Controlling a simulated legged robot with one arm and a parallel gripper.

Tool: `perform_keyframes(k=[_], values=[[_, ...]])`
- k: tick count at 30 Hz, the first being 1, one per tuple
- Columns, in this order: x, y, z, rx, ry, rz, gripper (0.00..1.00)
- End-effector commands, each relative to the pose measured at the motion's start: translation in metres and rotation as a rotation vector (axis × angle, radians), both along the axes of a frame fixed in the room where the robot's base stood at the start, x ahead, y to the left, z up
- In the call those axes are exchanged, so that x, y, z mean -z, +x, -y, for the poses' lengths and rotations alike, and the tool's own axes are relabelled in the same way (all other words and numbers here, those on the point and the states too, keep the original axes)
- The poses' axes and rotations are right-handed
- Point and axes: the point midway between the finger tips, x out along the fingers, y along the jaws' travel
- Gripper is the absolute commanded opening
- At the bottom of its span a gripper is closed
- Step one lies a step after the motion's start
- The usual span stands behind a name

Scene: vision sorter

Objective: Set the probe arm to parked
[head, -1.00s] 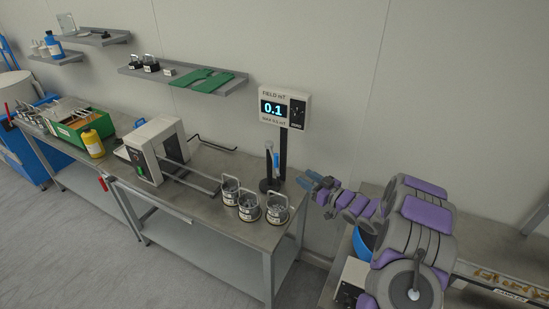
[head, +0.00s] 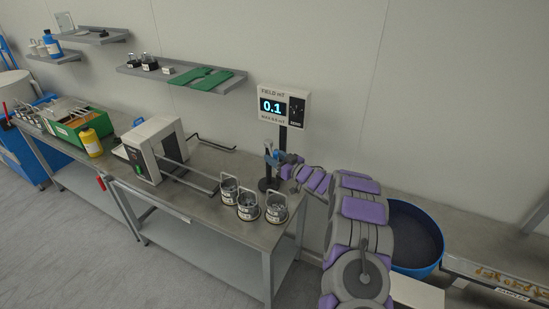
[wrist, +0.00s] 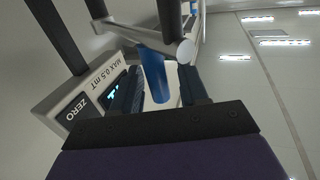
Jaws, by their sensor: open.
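The field meter (head: 283,107) stands on a black post at the bench's right end and reads 0.1. The probe arm (head: 268,146), with a blue and white part, rises from a black base in front of the post. In the wrist view its blue rod (wrist: 153,76) shows between my two jaws, with a grey crossbar (wrist: 150,48) just beyond. My gripper (wrist: 160,92) is open around the blue rod; I cannot tell whether either jaw touches it. In the head view my gripper (head: 275,158) is at the probe and hides part of it.
Three wire-handled jars (head: 248,206) stand at the bench's front right. A white machine (head: 152,148) with rails is left of them. A yellow bottle (head: 92,144) and green crate (head: 84,128) are farther left. A blue bowl (head: 414,266) is at right.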

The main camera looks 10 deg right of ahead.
Motion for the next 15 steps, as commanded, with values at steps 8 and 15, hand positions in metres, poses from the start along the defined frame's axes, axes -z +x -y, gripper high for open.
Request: perform_keyframes(k=[8,15], values=[[-0.0010,0.0034,-0.0019,0.001,0.000,0.001,0.43],[-0.0009,0.0034,-0.0018,0.001,0.000,0.001,0.29]])
